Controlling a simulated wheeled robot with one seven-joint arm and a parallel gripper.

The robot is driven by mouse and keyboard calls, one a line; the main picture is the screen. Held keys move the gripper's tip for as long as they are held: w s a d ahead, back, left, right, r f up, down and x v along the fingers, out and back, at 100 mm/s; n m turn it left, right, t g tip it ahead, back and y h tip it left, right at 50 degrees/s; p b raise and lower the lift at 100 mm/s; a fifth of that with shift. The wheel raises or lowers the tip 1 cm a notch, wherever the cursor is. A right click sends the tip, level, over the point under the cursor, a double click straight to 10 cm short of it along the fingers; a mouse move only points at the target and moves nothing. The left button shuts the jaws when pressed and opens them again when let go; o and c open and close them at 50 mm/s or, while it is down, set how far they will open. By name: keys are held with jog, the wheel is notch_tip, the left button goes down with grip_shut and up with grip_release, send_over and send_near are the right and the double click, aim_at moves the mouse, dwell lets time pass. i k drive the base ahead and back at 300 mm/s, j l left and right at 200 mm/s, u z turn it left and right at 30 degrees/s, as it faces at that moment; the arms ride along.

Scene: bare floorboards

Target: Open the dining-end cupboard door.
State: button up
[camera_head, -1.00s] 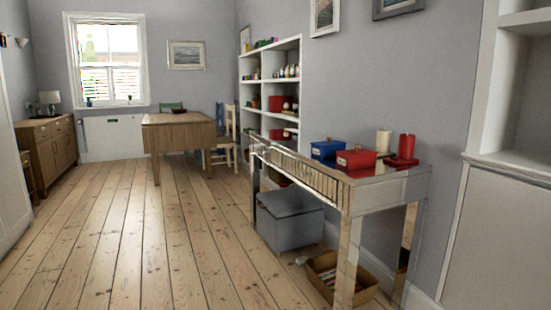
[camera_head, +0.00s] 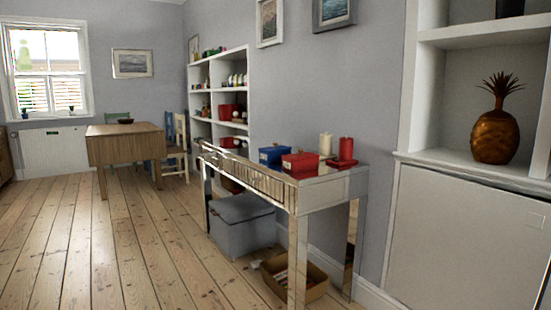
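At the far end stands a wooden dining table (camera_head: 128,150) with chairs. A flat white cupboard door (camera_head: 465,240) is at the right, below the built-in shelves, and looks shut. I cannot tell from this view whether it is the dining-end door. A wooden sideboard (camera_head: 5,160) shows only as a sliver at the left edge. My gripper is not in view.
A mirrored console table (camera_head: 330,188) stands along the right wall, with a grey box (camera_head: 243,222) and an open cardboard box (camera_head: 310,285) under it. White shelves (camera_head: 248,95) stand beyond. The floorboards (camera_head: 90,240) are clear at the left and middle.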

aim_at(457, 243)
jog(key=l+z, duration=0.25)
jog(key=z, duration=0.25)
jog(key=i+l+z, duration=0.1)
jog(key=z, duration=0.4)
jog(key=i+l+z, duration=0.15)
jog(key=l+z, duration=0.15)
jog(key=z, duration=0.2)
jog(key=i+u, duration=0.1)
jog(key=i, duration=0.7)
jog(key=l, duration=0.05)
